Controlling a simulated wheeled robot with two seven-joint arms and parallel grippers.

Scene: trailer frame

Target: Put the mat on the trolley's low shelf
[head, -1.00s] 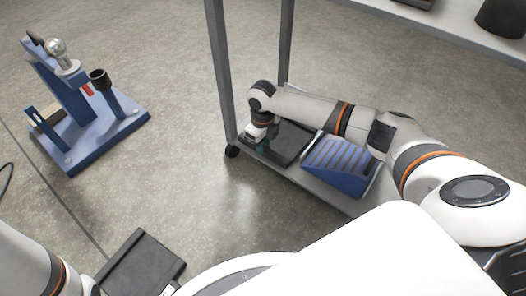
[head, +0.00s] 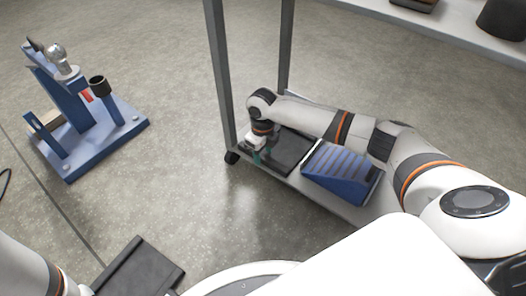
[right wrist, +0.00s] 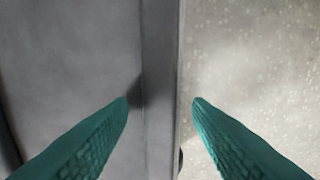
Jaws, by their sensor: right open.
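The dark, flat mat (head: 293,151) lies on the trolley's low shelf (head: 325,199), at its left end beside a blue ribbed block. The right arm reaches over the shelf. My right gripper (head: 258,159) is at the shelf's front left edge, just left of the mat, and appears clear of it. In the right wrist view, its teal fingers (right wrist: 160,99) are open with nothing held between them. The grey shelf edge (right wrist: 160,60) runs between the fingertips; I cannot tell if they touch it. The left gripper is out of view.
The blue ribbed block (head: 342,173) sits on the shelf right of the mat. A trolley post (head: 222,80) rises close to my right gripper. A blue stand (head: 105,140) with tools is on the floor at left. Open floor lies between it and the trolley.

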